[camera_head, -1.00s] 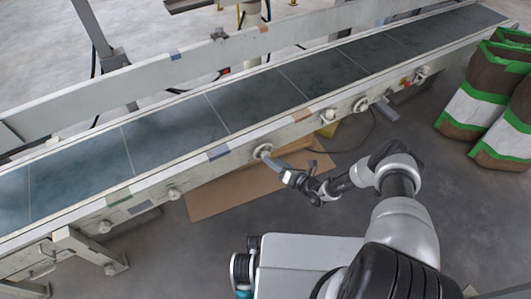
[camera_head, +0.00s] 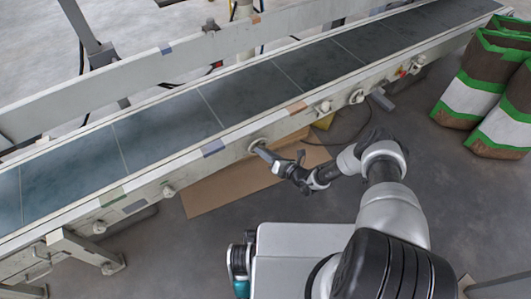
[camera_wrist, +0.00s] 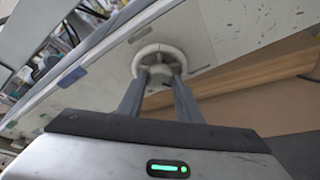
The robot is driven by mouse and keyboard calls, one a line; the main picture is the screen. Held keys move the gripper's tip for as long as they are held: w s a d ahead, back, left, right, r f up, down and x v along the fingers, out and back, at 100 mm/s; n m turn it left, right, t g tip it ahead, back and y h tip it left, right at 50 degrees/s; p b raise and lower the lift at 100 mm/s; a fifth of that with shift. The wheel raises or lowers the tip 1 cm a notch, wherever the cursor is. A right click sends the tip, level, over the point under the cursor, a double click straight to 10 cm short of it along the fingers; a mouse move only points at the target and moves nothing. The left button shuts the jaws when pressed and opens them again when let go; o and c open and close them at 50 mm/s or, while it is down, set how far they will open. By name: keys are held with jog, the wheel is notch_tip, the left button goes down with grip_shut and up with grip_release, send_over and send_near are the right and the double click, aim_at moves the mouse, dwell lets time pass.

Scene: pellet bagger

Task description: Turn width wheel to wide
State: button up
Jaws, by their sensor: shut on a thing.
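The width wheel (camera_wrist: 160,51) is a pale round handwheel with spokes, mounted on the side rail of the conveyor. In the head view the wheel (camera_head: 256,143) sits at the middle of the rail, partly hidden by my gripper (camera_head: 262,151). In the wrist view my gripper (camera_wrist: 158,74) reaches up to the wheel, with a finger on either side of its lower middle. The fingers are shut on the wheel.
The conveyor belt (camera_head: 240,95) runs diagonally behind the rail. Other knobs (camera_head: 356,97) sit along the rail to the right and left. A cardboard sheet (camera_head: 225,188) lies on the floor below. Brown, white and green bags (camera_head: 470,100) stand at the right. The floor between is clear.

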jog(key=shift+r, duration=0.1)
jog(key=n+t+h, duration=0.1)
jog(key=n+t, duration=0.1)
jog(key=n, duration=0.3)
jog(key=n+t+h, duration=0.2)
jog(key=n, duration=0.3)
jog(key=a+n+t+h, duration=0.1)
jog(key=n+h, duration=0.1)
jog(key=n, duration=0.3)
jog(key=shift+s+a+f+t, duration=0.1)
jog(key=shift+s+f+t, duration=0.2)
jog(key=shift+t, duration=0.1)
dwell(0.3)
jog(key=shift+h, duration=0.3)
dwell(0.3)
jog(key=o, duration=0.9)
jog(key=shift+o, duration=0.7)
